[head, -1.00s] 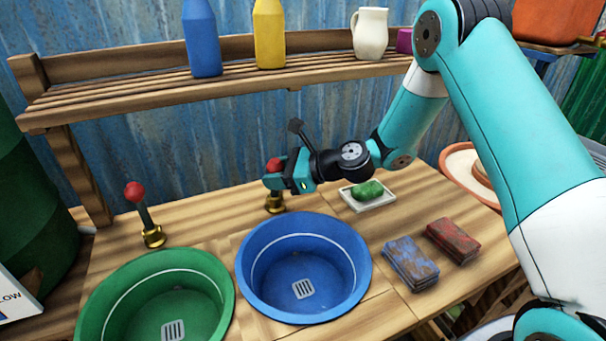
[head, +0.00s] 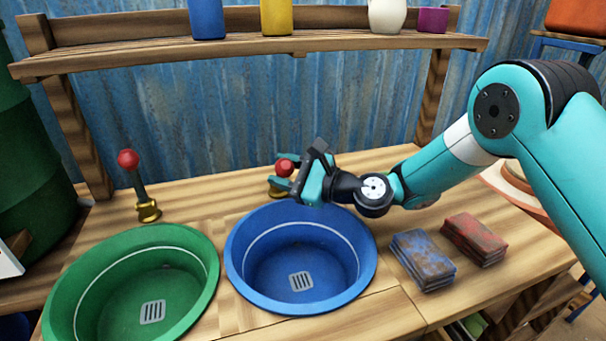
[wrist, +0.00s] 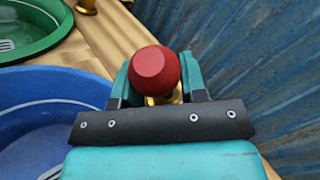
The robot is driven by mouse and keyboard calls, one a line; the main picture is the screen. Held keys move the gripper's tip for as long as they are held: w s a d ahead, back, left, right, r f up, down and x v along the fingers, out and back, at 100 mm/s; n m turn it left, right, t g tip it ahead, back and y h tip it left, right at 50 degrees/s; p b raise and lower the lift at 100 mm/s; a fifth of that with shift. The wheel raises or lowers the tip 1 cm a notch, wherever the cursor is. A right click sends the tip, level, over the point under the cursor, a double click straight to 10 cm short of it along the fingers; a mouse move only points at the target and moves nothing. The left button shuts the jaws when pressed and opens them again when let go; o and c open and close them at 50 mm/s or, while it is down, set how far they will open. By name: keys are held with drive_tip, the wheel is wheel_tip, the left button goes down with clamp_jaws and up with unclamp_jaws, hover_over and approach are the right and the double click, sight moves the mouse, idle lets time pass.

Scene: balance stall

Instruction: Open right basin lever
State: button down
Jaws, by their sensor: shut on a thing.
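The right basin lever has a red knob (head: 284,167) and a brass base (head: 277,190), and stands behind the blue basin (head: 238,262). My gripper (head: 282,172) is shut on the lever near its knob. In the wrist view the red knob (wrist: 154,70) sits between the two teal fingers, with a bit of brass below it. The lever's stem is mostly hidden by my gripper. The left lever (head: 138,185), with a red knob and brass base, stands behind the green basin (head: 205,255) and leans slightly left.
A blue block (head: 422,260) and a red block (head: 474,240) lie right of the blue basin. A corrugated blue wall stands behind. My forearm covers the back right of the counter.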

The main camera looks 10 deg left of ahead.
drive_tip(key=shift+s+a+g, duration=0.2)
drive_tip(key=shift+s+g, duration=0.1)
drive_tip(key=c, duration=0.7)
unclamp_jaws()
drive_tip(key=shift+r, duration=0.1)
drive_tip(key=shift+o, duration=0.2)
drive_tip(key=shift+d, duration=0.1)
drive_tip(key=shift+w, duration=0.1)
drive_tip(key=shift+d, duration=0.6)
drive_tip(key=b+v, duration=0.6)
drive_tip(key=v, duration=0.5)
drive_tip(key=shift+s, duration=0.25)
drive_tip(key=shift+a, duration=0.1)
